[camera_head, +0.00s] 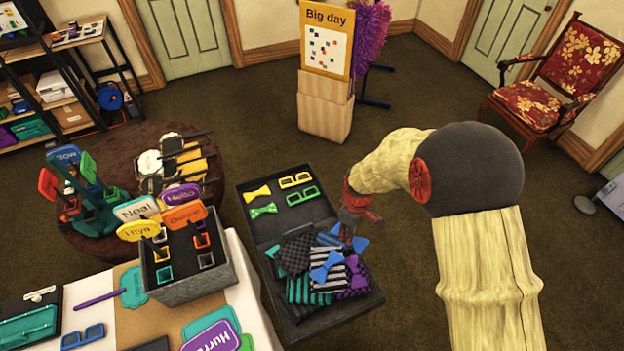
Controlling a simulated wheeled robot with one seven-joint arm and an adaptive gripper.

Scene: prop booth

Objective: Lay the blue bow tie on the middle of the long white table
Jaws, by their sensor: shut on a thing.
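My gripper (347,232) points down over the dark open case and is shut on a blue bow tie (361,244), whose ends show on both sides of the fingers. Another blue bow tie (325,266) lies on striped cloths in the case, just left of and below my gripper. The long white table (243,285) is at the lower left, only partly in view. My gripper is off to the right of it. The fingers hide the middle of the held bow tie.
The dark case (262,228) holds yellow and green bow ties, glasses and folded cloths. A grey box (190,290) of signs and glasses stands on the table, near a purple-handled sign, blue glasses (82,337) and a teal tray (28,326). Brown paper (137,318) there has bare room.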

